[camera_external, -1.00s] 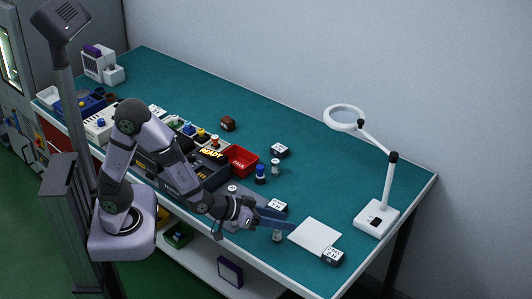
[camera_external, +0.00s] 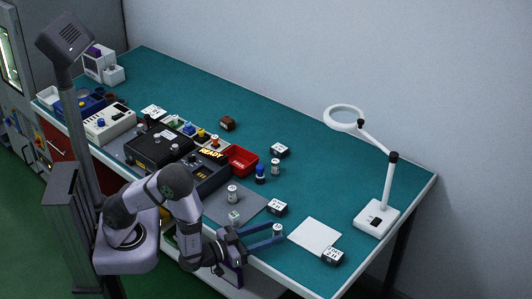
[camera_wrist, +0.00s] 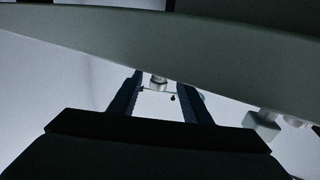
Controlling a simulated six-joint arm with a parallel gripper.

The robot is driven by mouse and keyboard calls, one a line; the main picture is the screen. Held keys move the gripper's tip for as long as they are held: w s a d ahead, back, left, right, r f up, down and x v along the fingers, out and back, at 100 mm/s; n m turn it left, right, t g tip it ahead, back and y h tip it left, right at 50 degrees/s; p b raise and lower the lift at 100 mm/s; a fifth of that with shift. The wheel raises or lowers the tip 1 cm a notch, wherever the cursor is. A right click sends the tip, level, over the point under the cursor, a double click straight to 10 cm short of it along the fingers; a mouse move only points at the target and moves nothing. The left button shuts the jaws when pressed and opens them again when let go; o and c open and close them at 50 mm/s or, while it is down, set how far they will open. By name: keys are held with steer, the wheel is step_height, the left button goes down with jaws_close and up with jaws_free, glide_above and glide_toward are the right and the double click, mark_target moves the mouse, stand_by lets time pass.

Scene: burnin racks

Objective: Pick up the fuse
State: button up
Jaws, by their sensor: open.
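Several small cylinders that look like fuses stand on the bench. One pale, clear-looking fuse with a light cap (camera_external: 277,230) stands near the front edge, left of the white sheet. My gripper (camera_external: 282,230) is open and low, level with the bench, with its two long blue fingers on either side of this fuse. I cannot tell whether they touch it. In the wrist view the open fingers (camera_wrist: 158,82) point ahead, with a small pale cylinder (camera_wrist: 158,85) between the tips. Its lower part is hard to make out.
Similar cylinders stand on the grey mat (camera_external: 247,205) and farther back, with a blue-capped one (camera_external: 260,174). Labelled blocks (camera_external: 277,207) (camera_external: 332,256) flank the white sheet (camera_external: 314,236). A magnifier lamp (camera_external: 377,218) stands right, a red bin (camera_external: 241,160) behind.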

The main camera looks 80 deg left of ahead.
steer(key=shift+p+x, duration=1.2)
steer(key=shift+x, duration=2.35)
steer(key=shift+r, duration=0.1)
steer(key=shift+c, duration=0.6)
jaws_close()
